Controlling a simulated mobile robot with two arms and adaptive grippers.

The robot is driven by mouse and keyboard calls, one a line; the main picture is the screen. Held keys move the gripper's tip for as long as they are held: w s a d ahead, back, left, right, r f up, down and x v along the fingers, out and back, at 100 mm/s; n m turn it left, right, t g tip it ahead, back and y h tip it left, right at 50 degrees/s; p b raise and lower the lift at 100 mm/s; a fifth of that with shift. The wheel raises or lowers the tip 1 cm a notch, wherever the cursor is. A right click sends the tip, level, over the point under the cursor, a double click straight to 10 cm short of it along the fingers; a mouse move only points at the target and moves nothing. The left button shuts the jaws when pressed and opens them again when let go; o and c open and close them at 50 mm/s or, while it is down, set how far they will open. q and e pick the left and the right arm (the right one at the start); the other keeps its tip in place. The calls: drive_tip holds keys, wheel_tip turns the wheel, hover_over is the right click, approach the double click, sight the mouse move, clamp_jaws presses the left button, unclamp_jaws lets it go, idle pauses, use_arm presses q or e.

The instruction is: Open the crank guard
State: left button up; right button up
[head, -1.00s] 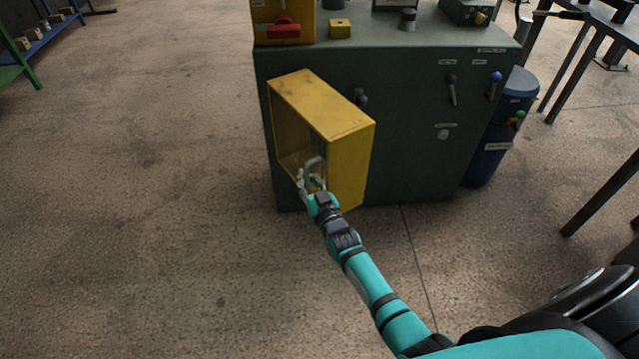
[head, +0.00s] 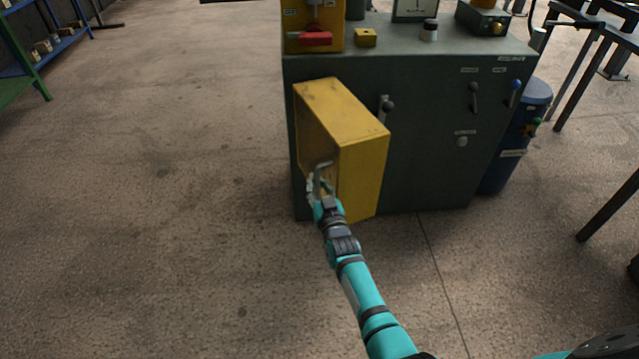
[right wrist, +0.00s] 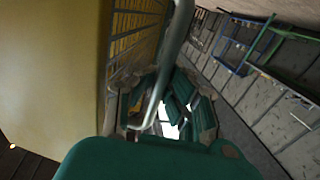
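The crank guard (head: 363,175) is a yellow box-shaped cover on the front of a dark green cabinet. It stands swung partly out, its handle face turned to the left. A bent grey handle (head: 318,172) sits on that face. My right gripper (head: 320,188) is at the handle, its fingers around the bar and seemingly closed on it. In the right wrist view the handle (right wrist: 177,45) runs down between the fingers, beside the guard's yellow wall (right wrist: 50,70); the fingertips are partly hidden. My left gripper is not in view.
The green cabinet (head: 430,165) carries a yellow box with a red handle (head: 315,39) and several small items on top. A blue bin (head: 510,150) stands at its right, a metal-framed table beyond. The floor to the left is clear up to the shelves (head: 25,70).

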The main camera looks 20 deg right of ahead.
drive_tip(key=o, duration=0.4)
drive_tip(key=shift+s+a, duration=0.15)
drive_tip(key=shift+s, duration=0.05)
drive_tip(key=shift+o, duration=0.9)
drive_tip(key=shift+w+d, duration=0.1)
drive_tip(key=shift+d, duration=0.1)
drive_tip(key=s, duration=1.2)
drive_tip(key=shift+a, duration=0.25)
